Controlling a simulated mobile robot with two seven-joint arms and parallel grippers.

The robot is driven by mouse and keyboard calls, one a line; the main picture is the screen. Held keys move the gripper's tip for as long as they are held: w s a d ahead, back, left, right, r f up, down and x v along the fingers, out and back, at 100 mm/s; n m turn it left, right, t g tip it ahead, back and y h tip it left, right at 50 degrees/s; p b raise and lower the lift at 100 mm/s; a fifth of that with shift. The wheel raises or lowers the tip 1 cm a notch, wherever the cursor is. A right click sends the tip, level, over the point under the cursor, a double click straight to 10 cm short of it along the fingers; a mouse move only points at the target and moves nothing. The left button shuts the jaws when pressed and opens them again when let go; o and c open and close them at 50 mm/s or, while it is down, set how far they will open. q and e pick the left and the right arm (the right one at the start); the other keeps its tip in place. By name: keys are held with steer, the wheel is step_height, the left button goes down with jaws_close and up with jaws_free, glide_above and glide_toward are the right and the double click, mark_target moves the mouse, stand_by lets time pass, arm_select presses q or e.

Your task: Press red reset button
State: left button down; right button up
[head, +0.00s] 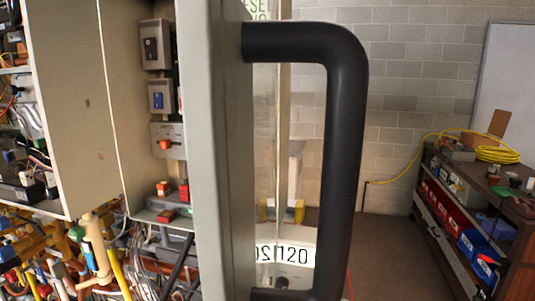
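Inside an open grey cabinet in the head view, a small red block-like button (164,187) sits on a grey unit at the lower left. A second red piece (168,215) lies flat just below it, and another red piece stands beside the first. I cannot tell which of these is the reset button. An orange-red switch (165,144) is on a grey box above them. Neither of my grippers is in view.
A grey panel edge (215,150) with a large black handle (345,130) stands close in front, right of the controls. Pipes and wires (90,250) fill the lower left. A workbench (450,220) with bins and a yellow hose stands at right, with clear floor (385,260) before it.

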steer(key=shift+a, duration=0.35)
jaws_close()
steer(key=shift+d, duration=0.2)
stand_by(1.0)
